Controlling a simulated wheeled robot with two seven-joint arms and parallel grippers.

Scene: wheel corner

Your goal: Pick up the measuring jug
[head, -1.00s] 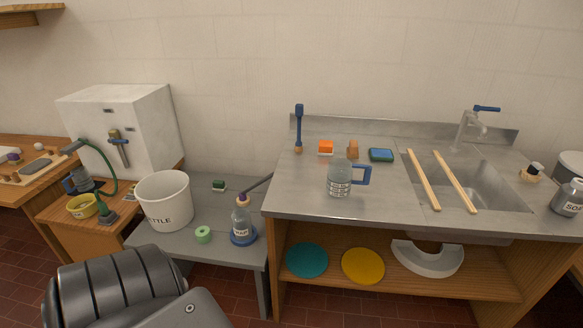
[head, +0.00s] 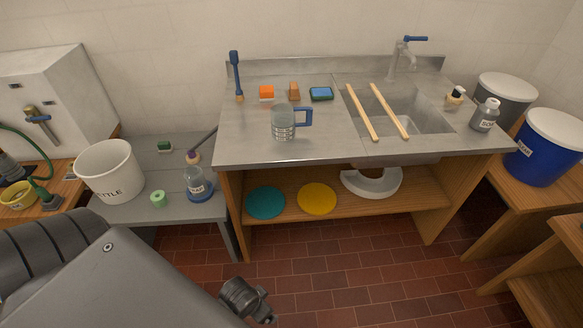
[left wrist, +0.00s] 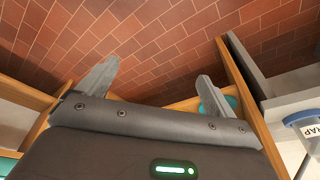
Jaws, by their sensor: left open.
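The measuring jug (head: 283,123) is a clear grey-blue cup with printed markings and a blue handle on its right side. It stands upright on the steel counter, left of the sink, in the head view. My left arm comes in from the lower left, and its gripper (head: 256,306) shows low over the floor, well in front of and below the counter. In the left wrist view the left gripper (left wrist: 155,88) has its two fingers spread apart with nothing between them. The jug is not in the left wrist view. My right gripper is in neither view.
Two wooden sticks (head: 361,113) lie across the sink. A white bucket (head: 107,172) and a bottle (head: 198,184) stand on the lower grey table.

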